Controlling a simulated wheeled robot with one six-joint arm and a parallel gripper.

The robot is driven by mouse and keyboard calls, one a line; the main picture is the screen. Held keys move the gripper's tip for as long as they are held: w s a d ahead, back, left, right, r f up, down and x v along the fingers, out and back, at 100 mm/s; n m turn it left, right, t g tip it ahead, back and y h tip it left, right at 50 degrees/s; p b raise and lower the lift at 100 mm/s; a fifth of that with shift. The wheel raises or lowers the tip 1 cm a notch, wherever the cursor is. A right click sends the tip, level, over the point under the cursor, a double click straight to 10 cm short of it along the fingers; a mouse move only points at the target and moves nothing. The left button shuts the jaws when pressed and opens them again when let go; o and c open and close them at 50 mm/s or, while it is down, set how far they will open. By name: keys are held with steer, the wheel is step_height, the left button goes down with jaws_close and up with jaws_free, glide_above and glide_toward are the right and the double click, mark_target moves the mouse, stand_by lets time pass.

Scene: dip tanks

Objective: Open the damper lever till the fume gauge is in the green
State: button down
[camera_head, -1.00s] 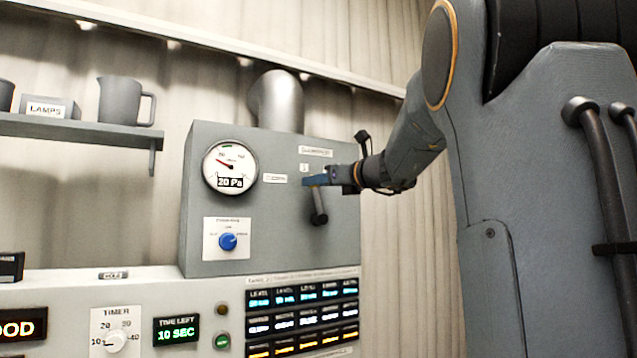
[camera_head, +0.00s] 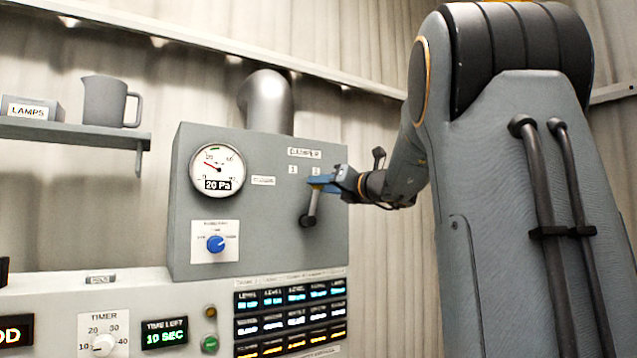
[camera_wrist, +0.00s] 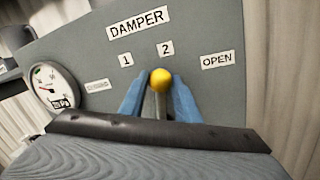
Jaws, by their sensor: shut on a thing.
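The damper lever (camera_head: 312,206) is on the grey box under the DAMPER label. Its yellow knob (camera_wrist: 161,79) shows in the wrist view between the two blue fingers of my gripper (camera_wrist: 160,98), which is shut on the lever. The lever stands near the "2" mark (camera_wrist: 166,48), with the OPEN label (camera_wrist: 217,59) further right. In the head view my gripper (camera_head: 322,182) hides the lever's top. The round fume gauge (camera_head: 217,170) reads 20 Pa; its red needle points to the upper left, below the short green band at the top of the dial.
A blue knob (camera_head: 215,244) sits on a white plate below the gauge. A control panel with a timer dial (camera_head: 103,344) and rows of lit displays (camera_head: 290,314) lies below. A shelf (camera_head: 70,132) holds a grey jug (camera_head: 104,101) and a LAMPS box (camera_head: 30,109).

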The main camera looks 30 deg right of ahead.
steer(key=shift+d, duration=0.2)
stand_by(0.3)
steer(key=c, duration=1.4)
jaws_free()
steer(key=shift+o, duration=0.2)
steer(key=shift+s+f, duration=0.1)
steer(key=b+v, duration=0.2)
steer(key=v, duration=0.5)
steer(key=shift+s, duration=0.3)
